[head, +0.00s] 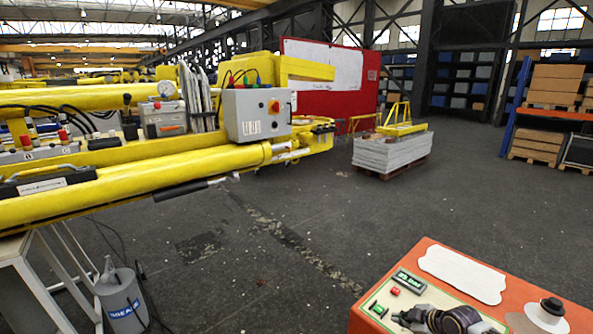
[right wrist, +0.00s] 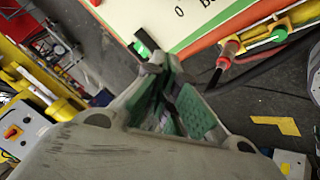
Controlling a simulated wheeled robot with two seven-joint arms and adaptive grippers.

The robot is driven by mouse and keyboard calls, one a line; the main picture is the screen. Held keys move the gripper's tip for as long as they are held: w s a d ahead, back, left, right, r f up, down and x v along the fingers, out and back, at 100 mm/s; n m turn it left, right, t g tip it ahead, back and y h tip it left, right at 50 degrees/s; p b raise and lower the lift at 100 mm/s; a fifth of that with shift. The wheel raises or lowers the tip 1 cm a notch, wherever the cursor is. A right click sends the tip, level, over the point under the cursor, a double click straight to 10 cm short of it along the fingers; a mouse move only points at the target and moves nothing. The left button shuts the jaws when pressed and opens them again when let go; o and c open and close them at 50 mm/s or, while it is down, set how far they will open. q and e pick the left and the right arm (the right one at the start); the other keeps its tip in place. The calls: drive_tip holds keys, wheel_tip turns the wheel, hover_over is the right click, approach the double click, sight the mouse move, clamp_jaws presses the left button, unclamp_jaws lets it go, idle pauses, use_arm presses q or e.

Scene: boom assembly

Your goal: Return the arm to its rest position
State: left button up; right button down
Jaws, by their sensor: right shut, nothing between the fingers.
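My right gripper (head: 408,318) shows at the bottom of the head view, over the orange control box (head: 453,250). Its dark wrist hides part of the box's top. In the right wrist view my right gripper (right wrist: 165,75) has its green-padded fingers brought together, with nothing held between them. A pale panel with orange and green edges (right wrist: 190,18) lies beyond the fingertips there. My left gripper is not in view.
A yellow boom (head: 130,190) with a grey switch box (head: 257,114) fills the left. A pallet stack (head: 390,155) stands farther back. The dark floor in the middle is mostly clear.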

drive_tip(key=s+a+f+m+g, duration=0.2)
drive_tip(key=s+a+f+m, duration=0.1)
drive_tip(key=s+a, duration=1.2)
drive_tip(key=s+d+r+m+g+h, duration=0.1)
drive_tip(key=s+d+r+m+h, duration=0.2)
drive_tip(key=s, duration=0.4)
drive_tip(key=s+r+m+g+h, duration=0.1)
drive_tip(key=s+r+m, duration=0.2)
drive_tip(key=s+m, duration=0.35)
drive_tip(key=s+f+n+g, duration=0.1)
drive_tip(key=s+f, duration=0.1)
drive_tip(key=f, duration=1.4)
drive_tip(key=s+f, duration=0.2)
drive_tip(key=f, duration=1.5)
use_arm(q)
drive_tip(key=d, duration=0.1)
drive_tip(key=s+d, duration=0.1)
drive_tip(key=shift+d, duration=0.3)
use_arm(e)
drive_tip(key=s+d+f, duration=0.2)
drive_tip(key=s+f, duration=0.8)
drive_tip(key=s, duration=0.1)
drive_tip(key=s+d+f+g, duration=0.1)
drive_tip(key=s+d+f, duration=0.1)
drive_tip(key=s+f, duration=0.7)
drive_tip(key=shift+s+d+f+g, duration=0.2)
drive_tip(key=shift+s+f+g, duration=0.15)
drive_tip(key=shift+s, duration=0.65)
